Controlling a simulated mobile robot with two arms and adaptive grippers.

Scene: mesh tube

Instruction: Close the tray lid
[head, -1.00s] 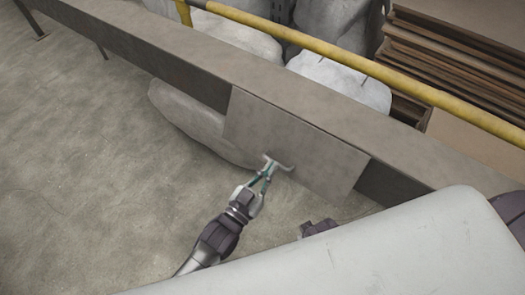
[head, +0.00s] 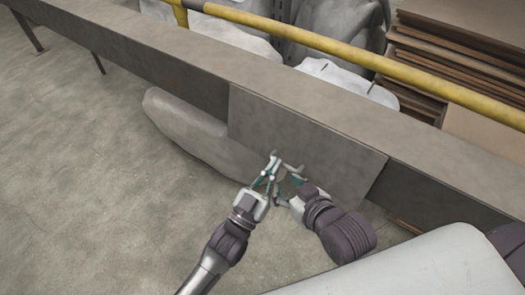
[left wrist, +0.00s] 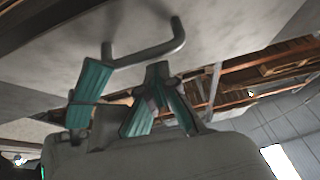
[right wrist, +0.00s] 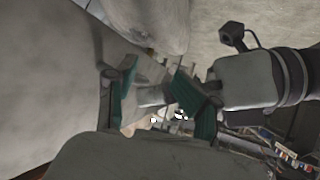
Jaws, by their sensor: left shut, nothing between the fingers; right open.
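The tray lid is a flat grey panel (head: 310,135) that hangs steeply down the near side of the long grey tray (head: 150,45). A small bent-rod handle (left wrist: 150,50) sticks out from its face, seen clearly in the left wrist view. My left gripper (head: 268,174) is shut and empty beside the handle at the lid's lower part. My right gripper (head: 287,190) is open just below and to the right, close to the left one. In the right wrist view, the lid (right wrist: 50,90) fills the left side, and parts of my left gripper show beyond the right fingers (right wrist: 158,98).
A yellow rail (head: 340,58) runs behind the tray. Pale wrapped bulky things (head: 345,80) and stacked brown boards (head: 450,65) stand beyond it. A pale rounded object (head: 185,125) lies under the tray on the left. The floor at left is clear.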

